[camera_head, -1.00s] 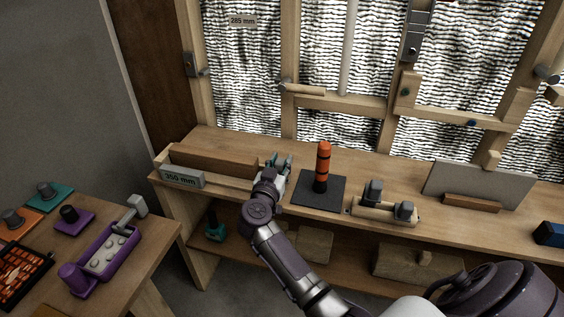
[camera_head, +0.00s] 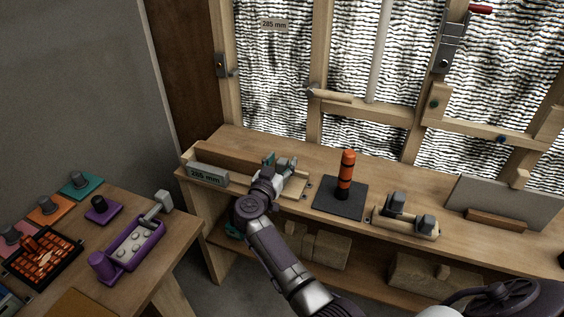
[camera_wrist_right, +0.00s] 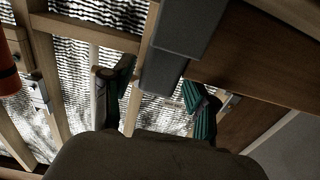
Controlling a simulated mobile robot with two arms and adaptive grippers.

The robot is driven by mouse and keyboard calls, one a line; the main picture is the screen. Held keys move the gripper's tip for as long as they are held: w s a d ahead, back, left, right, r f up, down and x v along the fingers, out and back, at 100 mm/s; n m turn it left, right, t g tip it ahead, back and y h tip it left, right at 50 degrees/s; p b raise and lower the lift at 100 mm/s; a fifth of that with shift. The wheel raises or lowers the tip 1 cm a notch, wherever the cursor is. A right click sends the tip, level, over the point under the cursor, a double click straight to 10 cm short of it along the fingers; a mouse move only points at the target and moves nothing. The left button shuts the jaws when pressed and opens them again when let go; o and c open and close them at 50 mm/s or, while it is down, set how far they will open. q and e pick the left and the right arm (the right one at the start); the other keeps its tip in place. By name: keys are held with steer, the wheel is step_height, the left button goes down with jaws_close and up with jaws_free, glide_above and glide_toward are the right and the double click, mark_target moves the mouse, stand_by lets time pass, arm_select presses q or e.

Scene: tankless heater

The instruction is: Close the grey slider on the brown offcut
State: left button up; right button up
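The brown offcut (camera_head: 232,155) lies in a pale wooden gauge tray (camera_head: 296,186) at the bench's left end. A grey readout plate (camera_head: 207,175) on its front reads 285 mm. My right gripper (camera_head: 270,165) is at the offcut's right end and hides much of the slider in the head view. In the right wrist view, the grey slider (camera_wrist_right: 163,72) shows between two spread teal-padded fingers (camera_wrist_right: 160,95), and the brown offcut (camera_wrist_right: 240,55) appears to meet it. I cannot tell whether the fingers touch the slider. My left gripper is not in view.
Right of the tray stand an orange-and-black cylinder (camera_head: 346,172) on a dark mat (camera_head: 340,208), a wooden block with grey knobs (camera_head: 405,224) and a grey panel (camera_head: 503,200). A 285 mm tag (camera_head: 273,24) hangs above. A side table (camera_head: 185,222) holds purple and teal fixtures.

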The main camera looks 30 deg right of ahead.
steer(key=shift+d, duration=0.1)
step_height(320, 180, up, 10)
steer(key=shift+f, duration=0.1)
stand_by(0.4)
stand_by(0.4)
